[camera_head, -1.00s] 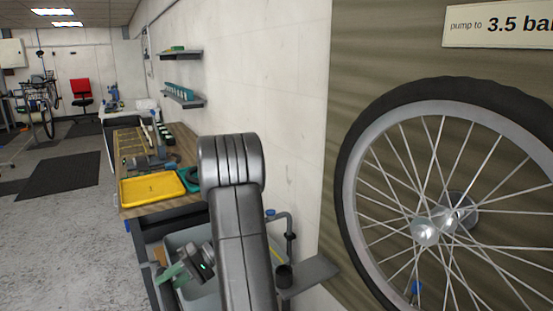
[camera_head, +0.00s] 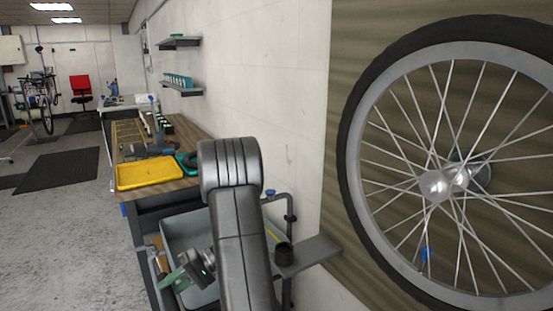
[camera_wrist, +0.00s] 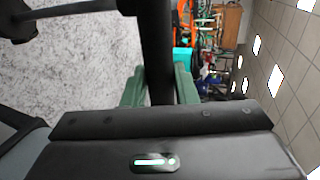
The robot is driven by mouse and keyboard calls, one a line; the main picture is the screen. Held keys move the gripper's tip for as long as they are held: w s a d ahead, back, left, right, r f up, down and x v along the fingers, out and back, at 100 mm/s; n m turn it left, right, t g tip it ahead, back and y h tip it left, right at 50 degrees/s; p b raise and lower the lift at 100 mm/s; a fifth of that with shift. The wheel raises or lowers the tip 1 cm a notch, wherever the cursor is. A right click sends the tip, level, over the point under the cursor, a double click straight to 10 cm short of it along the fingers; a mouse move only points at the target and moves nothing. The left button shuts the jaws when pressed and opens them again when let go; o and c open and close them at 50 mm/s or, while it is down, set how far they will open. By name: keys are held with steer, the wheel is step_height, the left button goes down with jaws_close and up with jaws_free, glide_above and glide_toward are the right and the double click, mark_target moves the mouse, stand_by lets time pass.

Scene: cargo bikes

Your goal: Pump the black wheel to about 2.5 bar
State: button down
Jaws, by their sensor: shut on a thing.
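A wheel with a black tyre (camera_head: 352,130), grey rim and silver spokes hangs upright before a brown panel at the right of the head view. A small blue piece (camera_head: 425,254) sits near the lower inside of its rim. My gripper (camera_head: 172,279) is low at the left of the wheel, well apart from it, partly hidden by my arm. In the wrist view my gripper's green fingers (camera_wrist: 159,75) are shut on a black bar (camera_wrist: 156,40). The bar runs up out of the frame; I cannot tell what it belongs to. No pressure gauge is readable.
A workbench (camera_head: 190,187) with a yellow tray (camera_head: 150,173) stands at the left. A grey bin (camera_head: 180,235) is below, near my gripper. A small grey shelf (camera_head: 310,255) with a black cup (camera_head: 284,254) juts from the wall. The floor at far left is mostly clear.

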step_height(320, 180, down, 16)
steer(key=b, duration=1.2)
step_height(320, 180, up, 26)
steer(key=p, duration=1.6)
steer(key=shift+r, duration=0.2)
step_height(320, 180, down, 27)
steer(key=b, duration=1.9)
step_height(320, 180, up, 27)
steer(key=p, duration=1.7)
